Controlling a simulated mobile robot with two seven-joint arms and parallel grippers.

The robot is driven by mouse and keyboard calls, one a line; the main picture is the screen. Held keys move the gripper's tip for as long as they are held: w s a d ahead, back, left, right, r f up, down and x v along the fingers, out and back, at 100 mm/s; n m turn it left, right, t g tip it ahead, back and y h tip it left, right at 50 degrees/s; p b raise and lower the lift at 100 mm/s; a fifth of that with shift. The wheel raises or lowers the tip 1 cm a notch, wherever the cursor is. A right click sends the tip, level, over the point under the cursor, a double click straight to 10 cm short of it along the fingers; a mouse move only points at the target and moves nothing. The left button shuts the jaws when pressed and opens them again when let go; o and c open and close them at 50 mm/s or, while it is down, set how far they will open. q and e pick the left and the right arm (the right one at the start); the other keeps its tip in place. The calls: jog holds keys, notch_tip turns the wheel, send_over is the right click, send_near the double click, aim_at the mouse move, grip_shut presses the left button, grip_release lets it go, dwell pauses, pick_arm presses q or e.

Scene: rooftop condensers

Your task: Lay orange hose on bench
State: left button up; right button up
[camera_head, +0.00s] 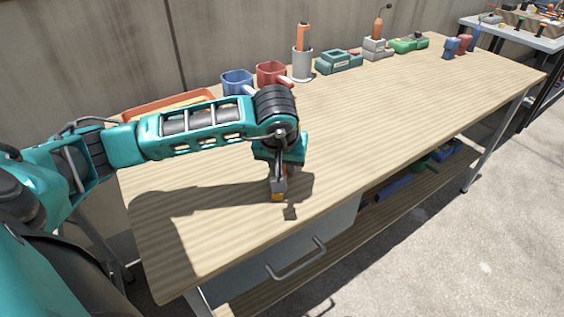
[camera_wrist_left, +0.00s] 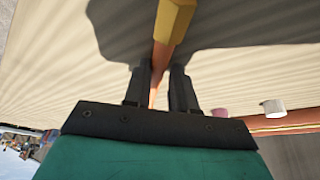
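The bench (camera_head: 400,105) has a pale wood top that fills the middle of the head view. My left gripper (camera_head: 279,186) points down over its front part. In the left wrist view its two dark fingers (camera_wrist_left: 160,85) close around a thin orange piece, which I take as the orange hose (camera_wrist_left: 158,58). A wider yellow end (camera_wrist_left: 176,18) sticks out beyond the fingertips. In the head view only a small orange-yellow bit shows below the gripper, close above the top; I cannot tell whether it touches. My right gripper is not in view.
An orange-rimmed tray (camera_head: 150,107) lies at the back left, partly behind my arm. A blue mug (camera_head: 237,82), a red mug (camera_head: 270,74), a grey holder (camera_head: 302,64) and a green box (camera_head: 338,62) line the back edge. The middle and front right are clear. A drawer handle (camera_head: 297,262) juts out below.

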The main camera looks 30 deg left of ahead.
pick_arm(q)
jog(key=shift+s+d+p, duration=0.15)
jog(key=shift+d+p, duration=0.2)
jog(key=p+v, duration=0.2)
jog(key=v, duration=1)
jog(key=shift+w+a+r, duration=0.2)
jog(key=shift+w+a, duration=0.05)
